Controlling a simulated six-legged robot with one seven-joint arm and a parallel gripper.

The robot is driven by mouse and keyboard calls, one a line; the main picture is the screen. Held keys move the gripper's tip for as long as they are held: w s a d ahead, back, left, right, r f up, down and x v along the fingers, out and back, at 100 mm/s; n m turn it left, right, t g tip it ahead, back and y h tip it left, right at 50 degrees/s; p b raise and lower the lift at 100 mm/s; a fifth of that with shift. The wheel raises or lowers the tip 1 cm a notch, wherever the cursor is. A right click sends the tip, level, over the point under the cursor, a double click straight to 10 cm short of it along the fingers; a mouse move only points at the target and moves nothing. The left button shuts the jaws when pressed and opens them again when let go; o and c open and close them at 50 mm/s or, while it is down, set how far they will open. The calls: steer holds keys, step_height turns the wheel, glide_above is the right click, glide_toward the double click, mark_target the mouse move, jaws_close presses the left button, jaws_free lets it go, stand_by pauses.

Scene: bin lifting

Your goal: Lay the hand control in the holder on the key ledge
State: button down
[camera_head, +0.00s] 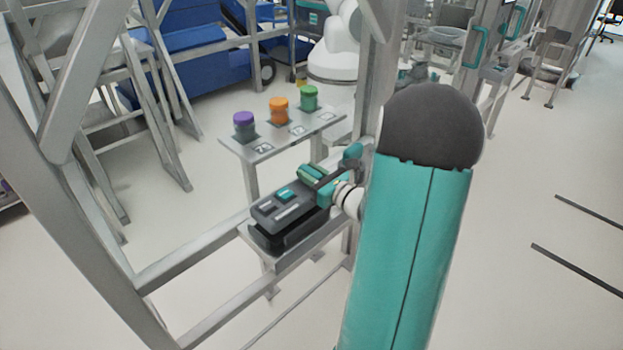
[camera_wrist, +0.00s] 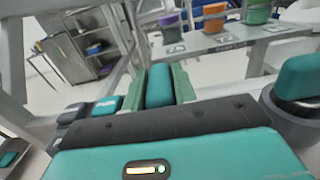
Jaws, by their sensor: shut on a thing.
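The hand control (camera_head: 276,211) is a dark grey box with teal and grey buttons. It lies flat over the black holder (camera_head: 288,238) on the grey key ledge (camera_head: 316,247). I cannot tell whether it rests fully in the holder or hangs just above it. My gripper (camera_head: 312,178) reaches in from the right and is shut at the far right end of the hand control. In the wrist view my green fingers (camera_wrist: 160,86) stand on either side of a teal block. Part of the control with a teal button (camera_wrist: 105,106) shows to the left.
Behind is a grey shelf (camera_head: 262,150) with a purple-lidded jar (camera_head: 244,125), an orange jar (camera_head: 279,110) and a green jar (camera_head: 309,98). Grey frame posts (camera_head: 75,200) stand on the left.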

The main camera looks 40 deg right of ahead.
steer(key=shift+f, duration=1.4)
steer(key=shift+f, duration=0.1)
steer(key=c, duration=1.1)
jaws_free()
steer(key=shift+f, duration=0.1)
